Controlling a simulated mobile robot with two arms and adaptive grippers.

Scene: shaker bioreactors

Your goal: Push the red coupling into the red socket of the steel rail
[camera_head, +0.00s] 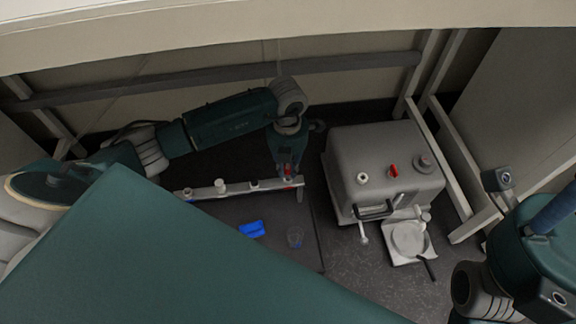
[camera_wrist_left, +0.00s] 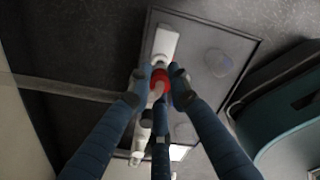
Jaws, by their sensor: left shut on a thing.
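The steel rail (camera_head: 238,189) lies as a long pale bar with several upright fittings, and it shows below my fingers in the left wrist view (camera_wrist_left: 168,40). My left gripper (camera_head: 288,172) is above the rail's right end. In the left wrist view (camera_wrist_left: 159,88) its fingers are shut around the red coupling (camera_wrist_left: 160,77), directly over the rail. Red also shows at the fingertips and at the rail's right end in the head view, where the red socket (camera_head: 294,181) seems to be. The fingers hide the contact, so I cannot tell how far the coupling sits in it.
A grey machine (camera_head: 378,145) with a red fitting (camera_head: 393,170) on top stands right of the rail. A blue object (camera_head: 252,229) and a clear vessel (camera_head: 295,238) are on the dark mat in front. A small pale device (camera_head: 408,238) stands before the machine. Frame posts stand at right.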

